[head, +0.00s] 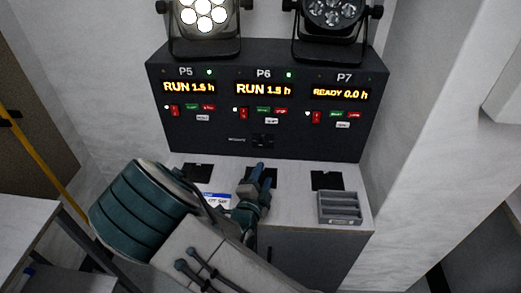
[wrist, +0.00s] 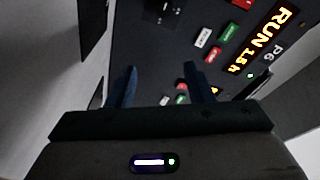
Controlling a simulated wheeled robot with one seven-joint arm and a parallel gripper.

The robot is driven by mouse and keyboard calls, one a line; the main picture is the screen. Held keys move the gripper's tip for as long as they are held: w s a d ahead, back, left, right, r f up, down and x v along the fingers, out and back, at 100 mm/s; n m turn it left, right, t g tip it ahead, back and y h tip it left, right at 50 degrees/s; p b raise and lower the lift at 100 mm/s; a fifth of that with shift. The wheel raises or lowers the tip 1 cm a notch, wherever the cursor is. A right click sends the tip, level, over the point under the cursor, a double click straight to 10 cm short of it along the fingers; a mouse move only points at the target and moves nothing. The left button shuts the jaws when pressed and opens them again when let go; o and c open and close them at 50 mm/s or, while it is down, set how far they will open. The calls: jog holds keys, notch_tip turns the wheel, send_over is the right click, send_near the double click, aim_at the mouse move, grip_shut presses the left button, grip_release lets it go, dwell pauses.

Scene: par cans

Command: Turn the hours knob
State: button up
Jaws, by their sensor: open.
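The black control panel (head: 225,133) has three stations. The P5 display (head: 188,88) reads RUN 1.5 h, the P6 display (head: 263,89) reads RUN 1.5 h, and the P7 display (head: 340,94) reads READY 0.0 h. Green and red buttons sit under each display. My gripper (head: 257,173) is open, low in front of the panel below P6. In the wrist view its two blue fingers (wrist: 160,78) are apart with nothing held between them. The P6 display (wrist: 262,42) is at the upper right there.
A lit lamp (head: 204,15) and an unlit lamp (head: 333,12) stand on the panel. Dark pads lie on the white counter (head: 295,205), with a grey slotted tray (head: 340,207) at right. A blue-and-white label (head: 217,199) is partly behind my arm. A wall projection stands close at right.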

aim_at(262, 145)
jog(key=a+n+y, duration=0.1)
jog(key=a+f+n+y, duration=0.1)
jog(key=n, duration=0.1)
jog(key=shift+a+t, duration=0.3)
jog(key=shift+a, duration=0.05)
jog(key=shift+w+a+n, duration=0.1)
jog(key=shift+w+n, duration=0.1)
jog(key=shift+n, duration=0.1)
jog(key=w, duration=0.4)
jog(key=w+d, duration=0.1)
jog(key=w, duration=0.3)
jog(key=w+d, duration=0.1)
jog(key=w, duration=0.4)
jog(key=shift+f+p, duration=0.1)
jog(key=shift+p, duration=0.25)
jog(key=c, duration=1)
